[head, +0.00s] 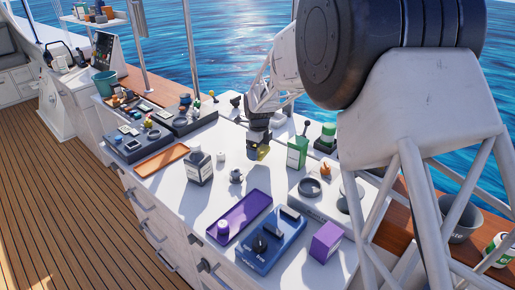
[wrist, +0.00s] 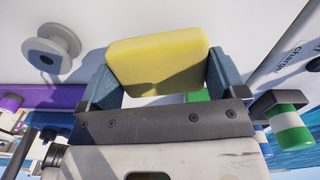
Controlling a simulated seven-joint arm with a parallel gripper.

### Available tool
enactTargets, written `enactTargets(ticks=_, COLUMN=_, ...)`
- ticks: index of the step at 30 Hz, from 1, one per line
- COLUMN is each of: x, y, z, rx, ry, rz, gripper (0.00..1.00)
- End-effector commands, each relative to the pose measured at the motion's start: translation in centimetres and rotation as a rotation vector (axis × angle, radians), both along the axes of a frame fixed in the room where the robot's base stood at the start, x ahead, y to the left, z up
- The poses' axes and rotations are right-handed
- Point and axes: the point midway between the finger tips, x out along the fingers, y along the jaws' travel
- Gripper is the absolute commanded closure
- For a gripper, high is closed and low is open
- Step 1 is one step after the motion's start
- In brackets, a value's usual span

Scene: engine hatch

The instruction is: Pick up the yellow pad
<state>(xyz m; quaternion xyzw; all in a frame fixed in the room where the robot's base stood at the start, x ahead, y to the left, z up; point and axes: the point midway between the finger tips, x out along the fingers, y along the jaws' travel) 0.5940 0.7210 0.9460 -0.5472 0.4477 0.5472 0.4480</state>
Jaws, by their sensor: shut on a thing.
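The yellow pad (wrist: 158,60) is a thick, rounded block held between the two blue-grey fingers of my gripper (wrist: 158,75) in the wrist view. A finger presses on each side of it. In the head view my gripper (head: 258,148) is over the white counter, left of the green-and-white box. The pad (head: 263,153) shows there as a small yellow patch, partly hidden by the gripper. I cannot tell exactly how high it is above the counter.
A grey spool-like part (head: 236,176) stands left of my gripper and the green-and-white box (head: 297,152) right of it. A purple tray (head: 262,199), a blue fixture (head: 270,243) and a purple box (head: 326,241) are nearer.

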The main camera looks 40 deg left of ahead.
Motion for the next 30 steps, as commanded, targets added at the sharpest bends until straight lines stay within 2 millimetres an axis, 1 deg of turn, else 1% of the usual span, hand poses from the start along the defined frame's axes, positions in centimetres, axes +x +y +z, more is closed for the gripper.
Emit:
enactTargets(ticks=1, x=-0.5, y=-0.6, z=0.2, rx=0.000, ry=0.000, rz=0.000, gripper=0.33)
enactTargets(ticks=18, x=-5.9, y=-7.1, z=0.9, rx=0.000, ry=0.000, rz=0.000, gripper=0.33)
enactTargets(ticks=24, x=-7.4, y=-8.9, z=1.1, rx=0.000, ry=0.000, rz=0.000, gripper=0.33)
enactTargets(ticks=30, x=-8.2, y=-10.0, z=1.2, rx=0.000, ry=0.000, rz=0.000, gripper=0.33)
